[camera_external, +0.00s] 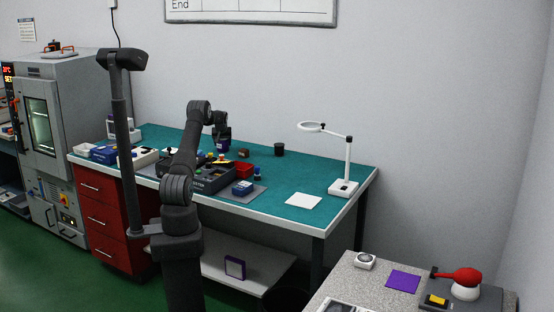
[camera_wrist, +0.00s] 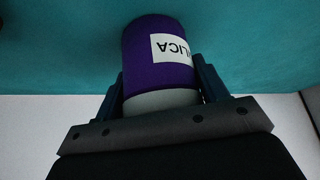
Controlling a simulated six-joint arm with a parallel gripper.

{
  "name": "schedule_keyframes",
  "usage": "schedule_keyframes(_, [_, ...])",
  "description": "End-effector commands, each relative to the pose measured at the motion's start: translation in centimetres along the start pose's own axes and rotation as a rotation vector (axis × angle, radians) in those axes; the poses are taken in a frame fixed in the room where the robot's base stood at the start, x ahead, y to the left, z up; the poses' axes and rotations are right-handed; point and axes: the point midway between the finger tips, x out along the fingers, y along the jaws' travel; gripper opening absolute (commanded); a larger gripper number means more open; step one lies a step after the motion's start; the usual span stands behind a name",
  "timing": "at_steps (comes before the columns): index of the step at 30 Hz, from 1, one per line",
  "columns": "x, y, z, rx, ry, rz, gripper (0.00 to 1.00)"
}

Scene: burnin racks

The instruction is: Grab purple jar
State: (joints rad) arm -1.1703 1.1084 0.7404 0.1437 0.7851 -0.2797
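The purple jar (camera_wrist: 160,62) has a white label with dark letters that read upside down in the wrist view, and a pale end nearest my gripper. My gripper (camera_wrist: 160,85) has one dark finger along each side of the jar, and both appear to press against it. In the external view the jar (camera_external: 223,147) shows small and dark just below my gripper (camera_external: 221,139), over the teal bench. I cannot tell whether the jar touches the bench top.
Bare bench lies right of the black cup.

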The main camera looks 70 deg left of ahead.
Motion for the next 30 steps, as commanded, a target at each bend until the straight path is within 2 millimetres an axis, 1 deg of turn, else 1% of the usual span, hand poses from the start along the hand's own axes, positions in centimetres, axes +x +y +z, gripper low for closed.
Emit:
schedule_keyframes(1, [0.0,0.0,0.0,0.0,0.0,0.0,0.43])
schedule_keyframes(2, [0.0,0.0,0.0,0.0,0.0,0.0,0.38])
schedule_keyframes(10, [-0.2,0.0,-0.1,0.0,0.001,0.0,0.38])
schedule_keyframes(14, [-0.9,0.0,-0.5,0.0,0.002,0.0,0.38])
schedule_keyframes(17, [-1.9,0.0,-1.2,0.0,0.004,0.001,0.38])
schedule_keyframes(20, [-3.5,0.0,-2.1,-0.001,0.004,0.001,0.38])
schedule_keyframes(21, [-4.2,0.4,-2.1,0.001,0.001,0.002,0.38])
schedule_keyframes(30, [-10.0,5.6,0.1,0.003,0.001,0.003,0.38])
